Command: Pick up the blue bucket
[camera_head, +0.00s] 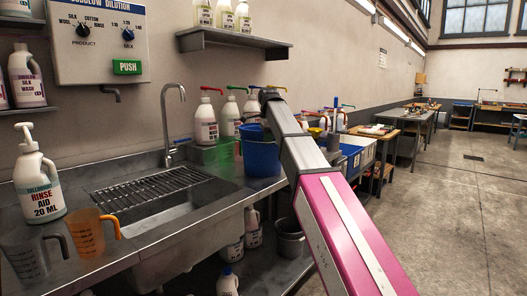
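The blue bucket (259,157) stands upright on the metal counter, right of the sink. The upper part of my arm passes in front of its right side and covers some of it. The dark end of the arm that shows is above the bucket's rim, in front of the bottles behind. I cannot make out my gripper's fingers; the arm hides that area. I cannot tell whether anything touches the bucket.
A sink with a rack (160,190) lies left of the bucket. Bottles with pumps (206,122) stand behind it. Two measuring jugs (86,233) and a white bottle (40,185) are at left. A grey bucket (290,243) sits on the lower shelf. The right floor is mostly clear.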

